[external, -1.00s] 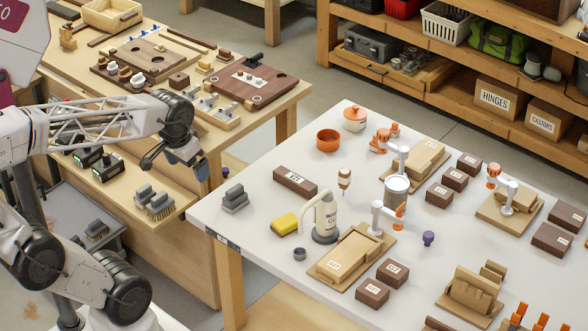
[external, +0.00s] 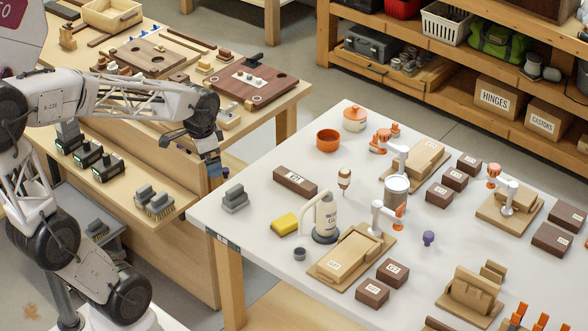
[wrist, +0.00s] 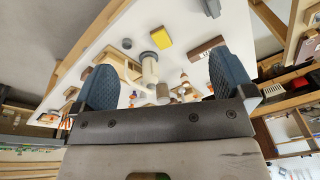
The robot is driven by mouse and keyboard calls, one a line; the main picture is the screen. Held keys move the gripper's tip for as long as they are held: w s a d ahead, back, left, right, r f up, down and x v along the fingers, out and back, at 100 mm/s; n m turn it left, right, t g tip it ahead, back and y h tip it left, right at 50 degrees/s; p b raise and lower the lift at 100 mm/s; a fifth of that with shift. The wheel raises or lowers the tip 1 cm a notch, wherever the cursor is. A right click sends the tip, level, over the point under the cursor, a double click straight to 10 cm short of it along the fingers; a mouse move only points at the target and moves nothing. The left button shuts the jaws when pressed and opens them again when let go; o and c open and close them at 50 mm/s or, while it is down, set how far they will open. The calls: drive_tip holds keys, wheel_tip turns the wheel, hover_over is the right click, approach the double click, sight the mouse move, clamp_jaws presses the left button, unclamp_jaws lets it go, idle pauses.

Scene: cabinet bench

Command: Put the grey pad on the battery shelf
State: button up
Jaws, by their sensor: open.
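A grey pad-like block with a stepped top (external: 235,199) sits on the left corner of the white table; it is probably the grey pad. It also shows at the top of the wrist view (wrist: 213,17). The battery shelf (external: 130,180) is the wooden ledge below the left bench, with several dark batteries (external: 87,153) on it and grey-backed brushes (external: 153,201) at its right end. My gripper (external: 214,166) is open and empty, in the air between the bench and the white table, above and left of the grey block. Its blue fingers (wrist: 160,83) are spread wide in the wrist view.
The white table (external: 265,190) holds a yellow sponge (external: 285,223), a glue bottle (external: 326,215), a dark box (external: 295,181) and an orange bowl (external: 328,140). A gap separates it from the left bench. The table's left corner is clear around the grey block.

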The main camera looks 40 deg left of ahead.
drive_tip(key=w+a+f+m+g, duration=0.1)
drive_tip(key=w+a+f+m, duration=0.4)
drive_tip(key=w+f, duration=0.4)
drive_tip(key=m, duration=0.8)
hover_over(234, 188)
drive_tip(key=shift+g, duration=0.4)
wheel_tip(234, 188, down, 10)
drive_tip(key=shift+s+d+f, duration=0.1)
drive_tip(key=shift+s+f, duration=0.05)
drive_tip(key=shift+w+f, duration=0.2)
drive_tip(key=shift+f, duration=0.25)
drive_tip(key=shift+f, duration=0.15)
drive_tip(key=shift+f, duration=1.15)
drive_tip(key=shift+f, duration=0.15)
drive_tip(key=shift+f, duration=2.45)
